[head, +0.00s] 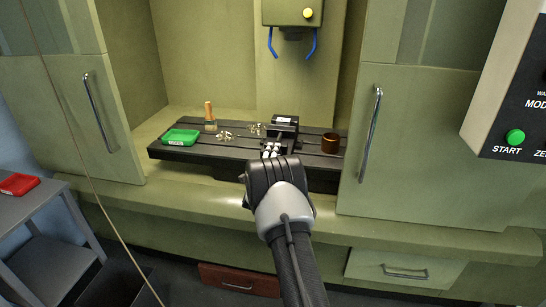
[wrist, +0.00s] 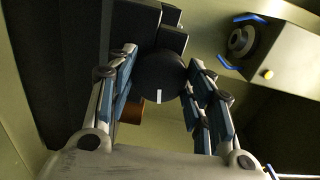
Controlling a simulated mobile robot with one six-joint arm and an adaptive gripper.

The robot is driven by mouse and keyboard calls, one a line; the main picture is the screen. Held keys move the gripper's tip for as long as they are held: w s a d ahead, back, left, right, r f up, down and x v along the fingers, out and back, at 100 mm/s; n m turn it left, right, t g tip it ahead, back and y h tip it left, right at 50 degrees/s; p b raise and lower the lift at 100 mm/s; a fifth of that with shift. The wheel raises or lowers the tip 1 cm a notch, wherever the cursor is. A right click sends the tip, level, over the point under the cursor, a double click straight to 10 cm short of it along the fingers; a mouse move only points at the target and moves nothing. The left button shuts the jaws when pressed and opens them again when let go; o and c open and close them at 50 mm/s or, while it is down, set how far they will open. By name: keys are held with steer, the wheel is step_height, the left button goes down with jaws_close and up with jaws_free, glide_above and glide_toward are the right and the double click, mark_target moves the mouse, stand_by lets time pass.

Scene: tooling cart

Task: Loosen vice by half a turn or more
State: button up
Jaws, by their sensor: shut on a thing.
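The vice (head: 284,128) is a dark block on the slotted machine table, in the middle of the head view. Its dark body also shows at the top of the wrist view (wrist: 172,16). A round black knob (wrist: 160,72) with a short white mark, upright in the picture, is on the vice's near end. My gripper (wrist: 163,80) has one finger on each side of this knob and is shut on it. In the head view my gripper (head: 271,158) is in front of the vice and hides the knob.
A green tray (head: 181,137), a brush (head: 210,117) and small metal parts (head: 224,136) lie left of the vice. A brown cup (head: 330,143) stands close on its right. The spindle head (head: 292,14) with blue levers hangs above. Cabinet doors (head: 80,115) flank the opening.

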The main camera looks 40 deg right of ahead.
steer(key=m+p, duration=0.4)
steer(key=m, duration=2)
steer(key=shift+s, duration=0.1)
stand_by(2.2)
stand_by(0.5)
steer(key=o, duration=1)
steer(key=shift+o, duration=0.2)
